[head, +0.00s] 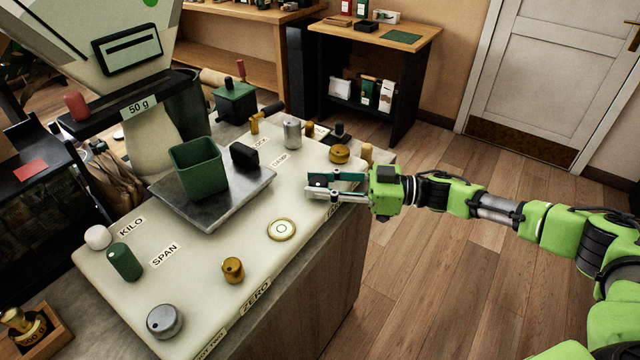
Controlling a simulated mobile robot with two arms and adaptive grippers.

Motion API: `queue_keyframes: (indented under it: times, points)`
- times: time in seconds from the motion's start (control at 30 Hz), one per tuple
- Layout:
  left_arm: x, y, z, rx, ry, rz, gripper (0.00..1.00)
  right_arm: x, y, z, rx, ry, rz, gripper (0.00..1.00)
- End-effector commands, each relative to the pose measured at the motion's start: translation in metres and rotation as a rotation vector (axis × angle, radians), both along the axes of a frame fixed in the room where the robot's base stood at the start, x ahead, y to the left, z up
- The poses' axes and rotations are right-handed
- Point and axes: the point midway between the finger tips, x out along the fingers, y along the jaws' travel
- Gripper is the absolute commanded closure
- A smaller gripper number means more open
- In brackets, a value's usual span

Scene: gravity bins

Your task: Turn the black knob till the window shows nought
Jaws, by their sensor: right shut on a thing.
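My right gripper (325,185) reaches in from the right over the far right edge of the pale counter panel. Its fingers are shut on a small black thing (317,181) with a pale dot, which looks like the black knob; the fingers hide most of it. A partly covered label lies just below the gripper. A black-framed window (127,50) is on the pale machine at the upper left. I cannot read any figure in it. My left gripper is not in view.
A round ringed dial (282,229), a brass knob (233,270), a grey knob (164,321) and a green knob (124,262) are on the panel. Floor to the right is clear.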

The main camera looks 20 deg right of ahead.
Motion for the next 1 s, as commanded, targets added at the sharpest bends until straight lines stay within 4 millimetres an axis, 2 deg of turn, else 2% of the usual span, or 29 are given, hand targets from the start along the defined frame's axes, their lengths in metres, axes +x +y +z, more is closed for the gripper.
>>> queue_keyframes:
  times: [0.53, 0.57, 0.6, 0.63, 1.0]
  points:
    - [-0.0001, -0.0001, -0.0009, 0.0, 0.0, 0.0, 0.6, 0.0009, -0.0002, 0.002, 0.003, -0.002, 0.027, 0.94]
    - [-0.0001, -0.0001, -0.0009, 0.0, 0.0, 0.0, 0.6, 0.001, -0.0002, 0.002, 0.003, -0.002, 0.027, 0.7]
    - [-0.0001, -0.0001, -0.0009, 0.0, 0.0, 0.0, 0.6, 0.001, -0.0001, 0.002, 0.003, -0.002, 0.027, 0.6]
    - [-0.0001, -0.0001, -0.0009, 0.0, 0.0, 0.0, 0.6, 0.0009, -0.0001, 0.002, 0.003, -0.002, 0.027, 0.55]
    - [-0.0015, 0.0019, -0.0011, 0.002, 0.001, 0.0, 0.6, -0.0004, -0.0024, 0.0005, 0.002, -0.001, 0.027, 0.55]
